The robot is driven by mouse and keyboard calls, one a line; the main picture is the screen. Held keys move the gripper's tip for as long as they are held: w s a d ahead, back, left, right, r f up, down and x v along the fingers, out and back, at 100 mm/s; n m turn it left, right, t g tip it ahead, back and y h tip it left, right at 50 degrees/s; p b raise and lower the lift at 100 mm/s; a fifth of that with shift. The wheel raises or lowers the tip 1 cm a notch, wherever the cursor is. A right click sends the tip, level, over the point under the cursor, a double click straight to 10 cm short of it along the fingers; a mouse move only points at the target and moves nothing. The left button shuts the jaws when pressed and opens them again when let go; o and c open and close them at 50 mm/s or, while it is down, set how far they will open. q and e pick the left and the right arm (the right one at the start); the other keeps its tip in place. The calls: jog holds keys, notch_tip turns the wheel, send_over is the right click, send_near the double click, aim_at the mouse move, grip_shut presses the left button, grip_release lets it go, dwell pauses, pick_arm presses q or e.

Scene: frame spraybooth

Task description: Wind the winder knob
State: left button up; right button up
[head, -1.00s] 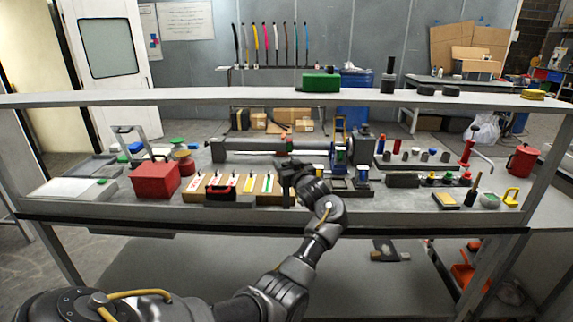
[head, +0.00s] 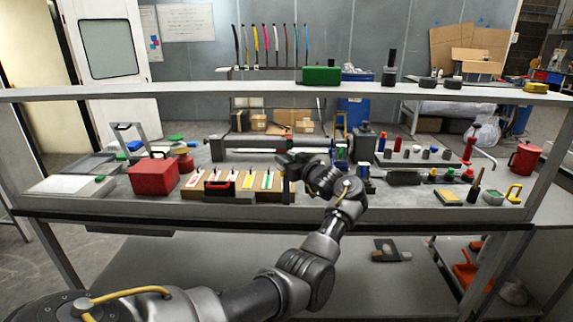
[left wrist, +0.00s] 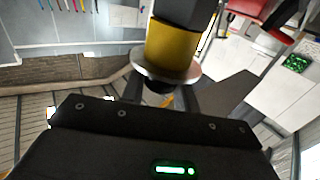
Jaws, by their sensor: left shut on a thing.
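My left gripper (head: 284,160) reaches over the bench to the front of the long winder-like machine (head: 232,143). In the left wrist view, a round part with a yellow band, a dark faceted end and a pale metal flange, which I take as the winder knob (left wrist: 172,48), sits at the dark fingers of my left gripper (left wrist: 165,95). The gripper is shut on it; the exact contact is partly hidden. In the head view the gripper and wrist cover the knob. My right gripper is not in view.
A red box (head: 153,180) and a holder with several coloured strips (head: 262,181) stand left of my gripper. Small pots, bottles and a red mug (head: 523,158) crowd the right side. A shelf rail (head: 250,92) crosses above the bench.

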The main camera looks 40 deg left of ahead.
pick_arm(q)
jog(key=o, duration=0.9)
jog(key=b+v, duration=0.2)
jog(key=v, duration=0.8)
jog(key=shift+d, duration=0.4)
jog(key=shift+f, duration=0.1)
